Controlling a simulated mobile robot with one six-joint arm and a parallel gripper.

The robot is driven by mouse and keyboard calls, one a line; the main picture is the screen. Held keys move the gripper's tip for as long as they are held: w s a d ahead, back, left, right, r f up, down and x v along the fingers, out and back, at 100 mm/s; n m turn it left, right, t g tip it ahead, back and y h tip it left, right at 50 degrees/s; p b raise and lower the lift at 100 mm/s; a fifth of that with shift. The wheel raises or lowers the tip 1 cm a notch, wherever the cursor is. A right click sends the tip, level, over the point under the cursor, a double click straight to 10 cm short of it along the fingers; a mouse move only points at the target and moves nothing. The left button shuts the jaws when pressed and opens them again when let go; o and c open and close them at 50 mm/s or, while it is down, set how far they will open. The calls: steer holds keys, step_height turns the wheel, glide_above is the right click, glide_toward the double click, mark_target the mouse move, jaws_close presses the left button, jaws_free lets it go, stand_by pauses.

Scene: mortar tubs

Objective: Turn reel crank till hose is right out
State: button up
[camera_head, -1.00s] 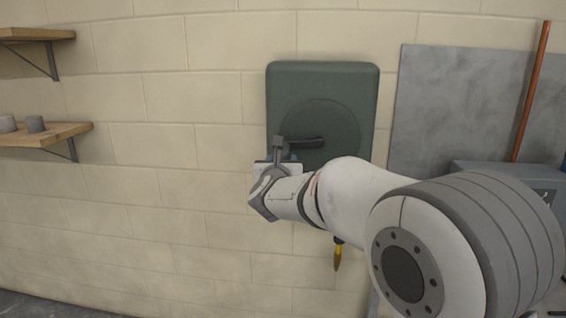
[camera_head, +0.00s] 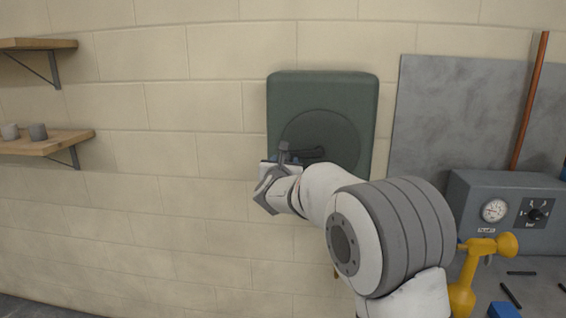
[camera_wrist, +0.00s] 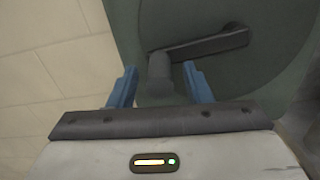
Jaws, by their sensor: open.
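The reel (camera_head: 322,96) is a dark green box on the block wall with a round disc on its front. Its dark crank (camera_head: 312,153) points left from the disc, with an upright knob (camera_head: 284,148) at its outer end. In the wrist view, the crank arm (camera_wrist: 208,43) runs from the upper right to the knob (camera_wrist: 160,78). My gripper (camera_wrist: 160,88) is open, with one blue finger on each side of the knob. I cannot tell whether either finger touches it. My arm hides the reel's lower part and most of the hose below it.
Wooden shelves (camera_head: 45,142) with two small cups are on the left wall. At right are a grey panel (camera_head: 450,110), a copper pipe (camera_head: 530,100), a grey gauge box (camera_head: 500,190) and a yellow tool (camera_head: 480,262) on a bench. The wall left of the reel is clear.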

steer(key=shift+c, duration=0.6)
jaws_close()
steer(key=shift+a, duration=0.1)
